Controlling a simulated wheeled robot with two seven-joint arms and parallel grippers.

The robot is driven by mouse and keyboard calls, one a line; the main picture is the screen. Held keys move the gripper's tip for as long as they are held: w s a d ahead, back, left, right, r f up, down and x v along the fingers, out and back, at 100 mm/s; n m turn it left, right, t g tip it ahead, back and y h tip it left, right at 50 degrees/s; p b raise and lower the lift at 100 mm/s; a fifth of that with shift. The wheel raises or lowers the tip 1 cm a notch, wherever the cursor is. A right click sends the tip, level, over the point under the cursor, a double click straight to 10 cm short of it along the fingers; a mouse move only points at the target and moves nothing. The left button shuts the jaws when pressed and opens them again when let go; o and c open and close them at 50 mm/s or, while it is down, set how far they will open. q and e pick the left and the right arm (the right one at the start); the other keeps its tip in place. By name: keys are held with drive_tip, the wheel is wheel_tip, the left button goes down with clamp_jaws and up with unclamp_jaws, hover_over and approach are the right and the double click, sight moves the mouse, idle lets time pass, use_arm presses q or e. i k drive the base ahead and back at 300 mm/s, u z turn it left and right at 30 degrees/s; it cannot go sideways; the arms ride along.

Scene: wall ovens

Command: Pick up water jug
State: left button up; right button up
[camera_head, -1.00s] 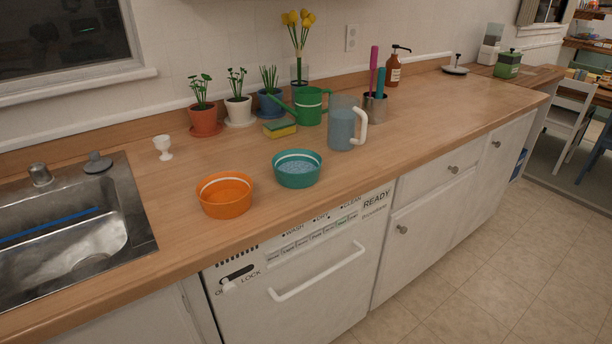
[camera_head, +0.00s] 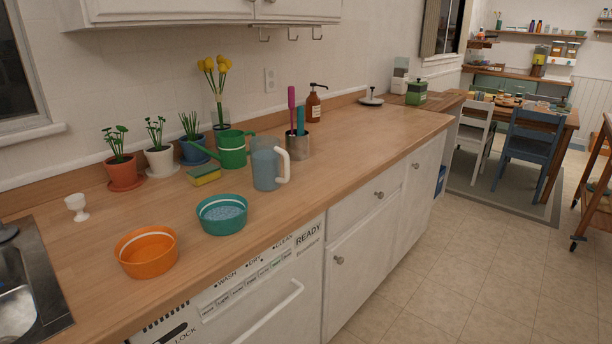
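The water jug (camera_head: 265,165) stands upright on the wooden counter, in the middle left of the head view. It is a clear, bluish pitcher with a white handle (camera_head: 284,166) on its right side. A green watering can (camera_head: 232,151) stands just behind it to the left, and a metal utensil holder (camera_head: 297,146) is behind it to the right. Neither of my grippers shows in the view.
On the wooden counter (camera_head: 360,145), a teal bowl (camera_head: 221,222) and an orange bowl (camera_head: 147,260) sit left of the jug, nearer the front. A yellow-green sponge (camera_head: 203,176) and potted plants (camera_head: 160,160) are behind. Floor (camera_head: 450,270) to the right is clear.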

sight(266, 152)
drive_tip(key=z, duration=1.35)
drive_tip(key=i, duration=2.4)
drive_tip(key=u, duration=3.25)
